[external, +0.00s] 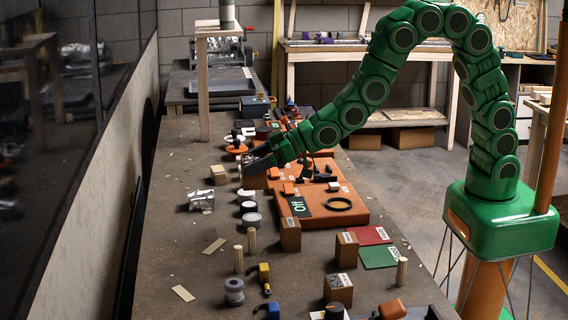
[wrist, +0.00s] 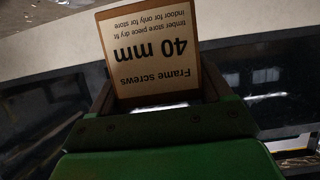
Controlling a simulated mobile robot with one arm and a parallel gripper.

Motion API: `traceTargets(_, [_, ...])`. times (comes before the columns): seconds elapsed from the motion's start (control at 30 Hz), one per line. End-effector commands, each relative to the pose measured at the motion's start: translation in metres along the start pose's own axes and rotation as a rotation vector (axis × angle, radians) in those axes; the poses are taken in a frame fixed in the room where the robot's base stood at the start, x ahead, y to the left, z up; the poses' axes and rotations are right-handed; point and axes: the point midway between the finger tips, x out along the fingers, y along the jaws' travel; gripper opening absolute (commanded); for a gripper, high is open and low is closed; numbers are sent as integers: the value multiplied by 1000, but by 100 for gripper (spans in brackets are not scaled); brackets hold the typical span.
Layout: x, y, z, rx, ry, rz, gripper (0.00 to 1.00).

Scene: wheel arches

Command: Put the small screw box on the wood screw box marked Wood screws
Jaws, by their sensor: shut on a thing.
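My gripper (external: 258,163) is at the far middle of the bench, left of the orange board. It is shut on a small brown box (external: 253,179), whose bottom cannot be told clear of or touching the bench. In the wrist view the held box (wrist: 150,50) stands between the fingers, its label upside down, reading "Frame screws 40 mm". Brown boxes with white labels stand nearer the camera: one by the orange board (external: 290,234), one right of it (external: 347,250), one at the front (external: 338,290). Their labels are too small to read, so I cannot tell which says Wood screws.
The orange board (external: 345,212) bears an "Off" sign and a black ring. Red (external: 372,235) and green (external: 380,256) sheets lie at the right edge. Rolls, wooden pegs and a yellow tool (external: 264,277) are scattered nearby. The bench's left side (external: 165,235) is mostly clear.

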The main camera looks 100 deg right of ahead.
Motion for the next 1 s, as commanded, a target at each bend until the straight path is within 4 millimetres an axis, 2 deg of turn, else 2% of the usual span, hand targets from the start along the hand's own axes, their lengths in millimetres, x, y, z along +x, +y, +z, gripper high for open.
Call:
traceTargets(0.17, [-12, -30, -14, -38, 3, -91, 40])
traceTargets(0.27, [-22, -54, -21, -70, 3, -167, 40])
traceTargets(0.57, [-66, -129, -31, -167, 3, -403, 40])
traceTargets(0.77, [-104, -176, -24, -238, -2, -567, 40])
traceTargets(1.0, [-170, -235, -3, -338, -1, -807, 40])
